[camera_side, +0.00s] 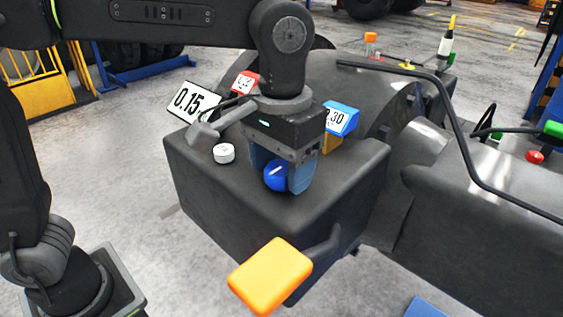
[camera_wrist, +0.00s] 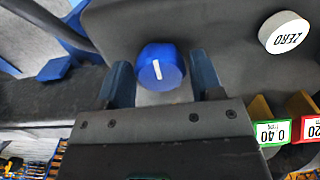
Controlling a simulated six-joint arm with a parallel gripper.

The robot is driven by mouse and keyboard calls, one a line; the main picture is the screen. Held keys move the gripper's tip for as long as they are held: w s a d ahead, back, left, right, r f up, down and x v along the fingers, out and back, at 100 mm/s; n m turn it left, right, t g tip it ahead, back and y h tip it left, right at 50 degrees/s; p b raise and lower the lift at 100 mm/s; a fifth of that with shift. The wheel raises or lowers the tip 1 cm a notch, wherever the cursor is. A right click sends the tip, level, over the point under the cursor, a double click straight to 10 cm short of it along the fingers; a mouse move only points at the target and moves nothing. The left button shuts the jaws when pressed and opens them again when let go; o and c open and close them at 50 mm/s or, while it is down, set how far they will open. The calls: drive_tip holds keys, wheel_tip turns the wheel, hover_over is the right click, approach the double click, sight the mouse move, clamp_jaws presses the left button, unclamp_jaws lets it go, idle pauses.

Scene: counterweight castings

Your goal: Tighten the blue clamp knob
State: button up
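The blue clamp knob (camera_side: 274,177) is a round knob with a white line on its face, on top of the dark casting (camera_side: 215,185). In the wrist view the knob (camera_wrist: 150,60) shows its white line almost upright in the picture. My gripper (camera_side: 281,178) points down at the knob with its blue fingers on either side of it. The wrist view shows my gripper (camera_wrist: 160,72) open, with a visible gap between each finger and the knob. Part of the knob is hidden behind a finger in the side view.
A white round ZERO button (camera_side: 224,153) sits on the casting left of my gripper. Number tags stand behind: a white 0.15 (camera_side: 188,101), a red one (camera_side: 245,83) and a blue one (camera_side: 340,118). An orange pad (camera_side: 270,276) juts out in front.

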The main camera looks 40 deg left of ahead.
drive_tip(key=c, duration=0.6)
drive_tip(key=shift+c, duration=0.2)
drive_tip(key=m, duration=0.3)
drive_tip(key=shift+m, duration=0.4)
drive_tip(key=m, duration=0.4)
drive_tip(key=shift+m, duration=0.3)
drive_tip(key=m, duration=1.1)
drive_tip(key=shift+r, duration=0.1)
drive_tip(key=shift+m, duration=0.4)
